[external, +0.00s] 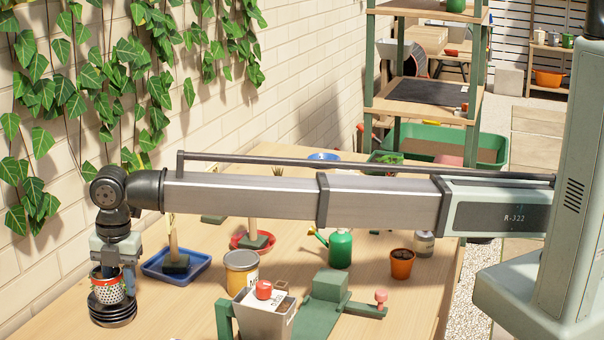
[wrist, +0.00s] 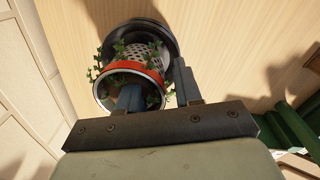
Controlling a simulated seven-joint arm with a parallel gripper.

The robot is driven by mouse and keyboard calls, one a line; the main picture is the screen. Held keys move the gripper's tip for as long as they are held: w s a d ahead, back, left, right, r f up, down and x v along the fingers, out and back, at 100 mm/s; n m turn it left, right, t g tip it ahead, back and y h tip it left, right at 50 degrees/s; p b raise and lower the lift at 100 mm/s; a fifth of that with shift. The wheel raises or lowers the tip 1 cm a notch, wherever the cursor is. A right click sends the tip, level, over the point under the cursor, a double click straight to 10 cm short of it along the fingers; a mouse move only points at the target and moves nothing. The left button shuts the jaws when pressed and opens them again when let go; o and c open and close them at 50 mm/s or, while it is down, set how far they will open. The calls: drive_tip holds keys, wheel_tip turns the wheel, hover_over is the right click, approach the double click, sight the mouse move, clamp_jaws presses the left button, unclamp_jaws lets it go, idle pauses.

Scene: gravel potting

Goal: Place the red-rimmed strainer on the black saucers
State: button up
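The red-rimmed strainer (external: 107,289) is a white, perforated cup at the lower left of the external view. It stands roughly upright over the stacked black saucers (external: 114,316) and appears to rest on them. In the wrist view the strainer (wrist: 126,68) shows its red rim and small green leaves around it, with the black saucers (wrist: 168,37) behind. My gripper (wrist: 158,90) straddles the strainer's wall, one finger inside the mouth and one outside. Gaps show beside the wall, so it looks open. The inner fingertip is hidden. My gripper (external: 119,271) points downward in the external view.
A blue tray (external: 153,272), a yellow-banded tin (external: 241,272) and a grey bin (external: 262,314) stand to the right. A red saucer (external: 236,243), a green watering can (external: 340,248) and an orange pot (external: 402,264) are farther right. An ivy-covered wall (external: 35,265) borders the left side.

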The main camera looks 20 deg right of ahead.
wheel_tip(320, 180, up, 12)
drive_tip(key=shift+s+d+r, duration=0.15)
drive_tip(key=shift+d, duration=0.15)
idle(0.5)
